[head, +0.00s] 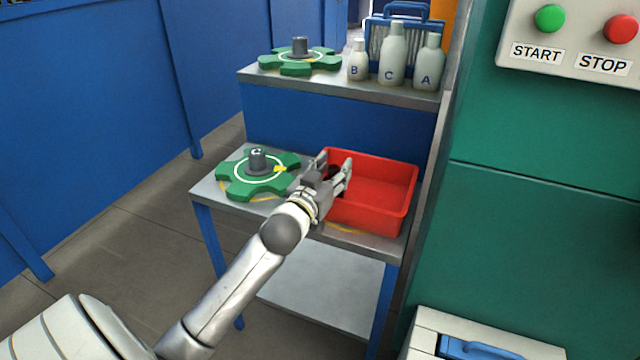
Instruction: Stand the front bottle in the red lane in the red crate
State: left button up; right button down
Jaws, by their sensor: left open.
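The red crate (375,192) stands on the right of the lower metal table. My left gripper (335,165) is open over the crate's left end. A small dark thing (333,172) shows between its fingers, apparently inside the crate. It is mostly hidden, and I cannot tell whether it is an amber bottle. The visible right part of the crate floor is bare. No red lane shows in this view. My right gripper is not in view.
A green star-shaped wheel (240,178) lies on the lower table left of the crate. Another green wheel (298,66) and pale bottles marked B (358,62), C (391,58) and A (426,65) stand on the upper shelf. A green panel (550,220) rises at right.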

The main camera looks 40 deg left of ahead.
pick_arm(q)
jog(key=s+d, duration=0.2)
jog(key=s, duration=0.9)
jog(key=shift+p, duration=0.3)
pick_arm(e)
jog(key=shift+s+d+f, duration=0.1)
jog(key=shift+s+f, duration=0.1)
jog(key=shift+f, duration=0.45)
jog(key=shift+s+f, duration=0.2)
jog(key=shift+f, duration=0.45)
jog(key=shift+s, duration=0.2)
